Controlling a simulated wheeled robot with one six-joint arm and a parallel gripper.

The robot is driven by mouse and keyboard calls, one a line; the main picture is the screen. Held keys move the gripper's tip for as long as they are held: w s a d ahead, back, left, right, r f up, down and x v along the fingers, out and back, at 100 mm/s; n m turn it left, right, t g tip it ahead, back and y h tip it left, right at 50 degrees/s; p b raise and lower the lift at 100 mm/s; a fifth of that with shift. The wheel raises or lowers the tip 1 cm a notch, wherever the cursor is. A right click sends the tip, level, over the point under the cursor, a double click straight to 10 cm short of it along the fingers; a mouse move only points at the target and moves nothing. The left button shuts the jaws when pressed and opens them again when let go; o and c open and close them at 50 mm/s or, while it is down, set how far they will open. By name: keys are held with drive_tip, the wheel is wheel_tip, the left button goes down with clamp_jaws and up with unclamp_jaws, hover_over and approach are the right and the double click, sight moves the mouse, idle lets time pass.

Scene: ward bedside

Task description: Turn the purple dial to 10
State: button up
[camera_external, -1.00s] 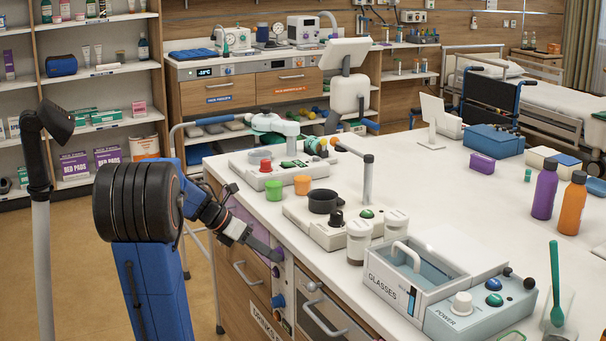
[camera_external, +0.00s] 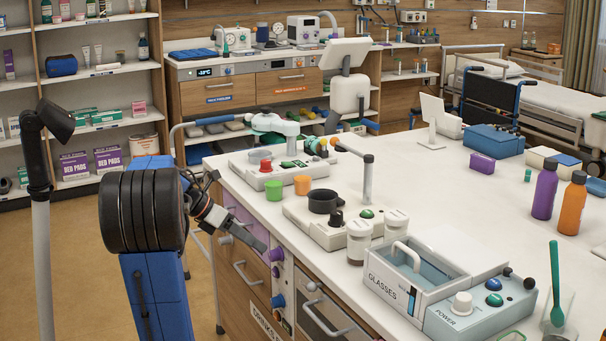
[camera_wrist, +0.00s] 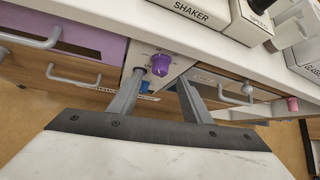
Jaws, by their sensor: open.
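The purple dial (camera_wrist: 160,65) sits on a pale panel at the front of the counter cabinet, between drawer fronts. It also shows in the external view (camera_external: 276,254), just right of my gripper's tip. My gripper (camera_wrist: 160,80) is open and empty in the wrist view. Its two fingers point at the panel, with the dial between and slightly beyond the tips, apart from them. In the external view my gripper (camera_external: 262,246) reaches toward the panel from the left. The scale marks around the dial are too small to read.
A blue knob (camera_external: 278,301) is below the dial on the same panel. A purple drawer front (camera_wrist: 70,35) with a grey handle is beside it. The white countertop (camera_external: 440,185) overhangs above, crowded with devices along its front edge.

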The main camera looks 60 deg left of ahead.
drive_tip(key=v, duration=1.1)
drive_tip(key=shift+s+r, duration=0.2)
drive_tip(key=shift+s, duration=0.05)
drive_tip(key=w+d+f+m+g, duration=0.2)
drive_tip(key=w+d+f+m, duration=0.15)
drive_tip(key=d+m, duration=0.45)
drive_tip(key=w+d+f+m+g, duration=0.2)
drive_tip(key=d+f+m, duration=0.3)
drive_tip(key=d, duration=0.4)
drive_tip(key=s+d+f+m+y, duration=0.1)
drive_tip(key=s+d+f+m, duration=0.1)
drive_tip(key=d+m, duration=0.5)
drive_tip(key=s+d+f+m+y, duration=0.1)
drive_tip(key=d+f+m, duration=0.3)
drive_tip(key=m, duration=1.3)
drive_tip(key=s+d, duration=0.1)
drive_tip(key=d, duration=0.2)
drive_tip(key=shift+s+d+f, duration=0.25)
drive_tip(key=shift+s+f, duration=0.05)
drive_tip(key=shift+f, duration=0.1)
